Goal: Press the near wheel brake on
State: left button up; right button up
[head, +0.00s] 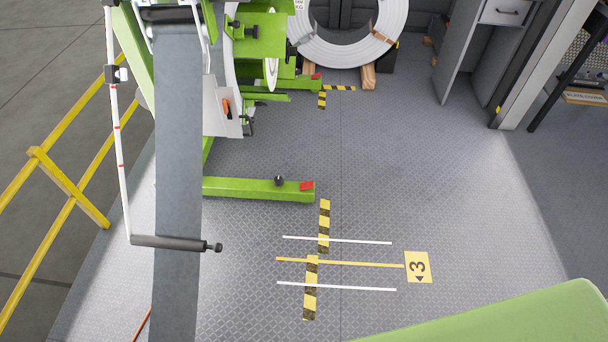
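A green machine (262,47) stands at the upper left on green floor legs. Its near leg (245,189) reaches right across the floor and ends in a small red pedal (307,186), which looks like the near wheel brake. A black knob (279,181) stands on the same leg just left of the pedal. Whether the pedal is up or pressed is too small to tell. A similar red piece (316,76) is on the farther leg. Neither of my grippers is in view, and nothing touches the near pedal.
A wide grey strip (178,200) hangs at the left, with a black-gripped bar (170,242) across it. A yellow railing (70,190) is farther left. A large coil (345,55) stands at the back.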

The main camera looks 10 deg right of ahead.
aim_at(306, 185)
jog(key=i+l+u, duration=0.2)
jog(key=i+l, duration=0.3)
jog(key=i+l+u, duration=0.2)
jog(key=i+l, duration=0.35)
jog(key=i+l+u, duration=0.25)
jog(key=i+l, duration=0.35)
jog(key=l, duration=0.1)
